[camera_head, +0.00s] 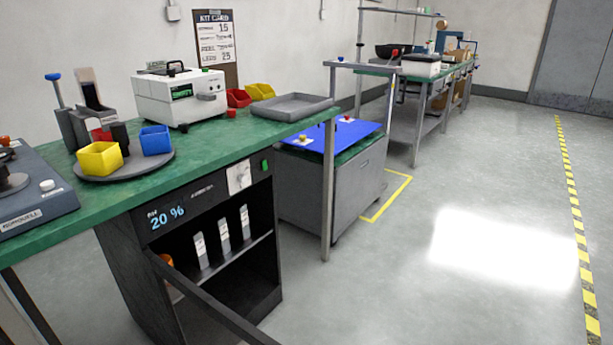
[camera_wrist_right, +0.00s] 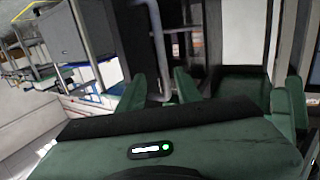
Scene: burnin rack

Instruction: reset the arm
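My right gripper (camera_wrist_right: 212,92) shows in the right wrist view as a dark green body with a black band and a small green light. Its green fingers stand apart, and I see nothing held between them. Past the fingers are dark panels and a grey bent pipe or rail (camera_wrist_right: 157,45); I cannot tell what they belong to. Neither of my grippers shows in the head view, and my left gripper is in no view.
A green-topped bench (camera_head: 225,135) holds a white tester (camera_head: 180,98), a grey tray (camera_head: 291,106) and a turntable (camera_head: 128,168) with yellow and blue bins. Below, an open black rack (camera_head: 262,262) holds several pale upright units. A blue-topped cart (camera_head: 335,185) stands behind. Floor at right is clear.

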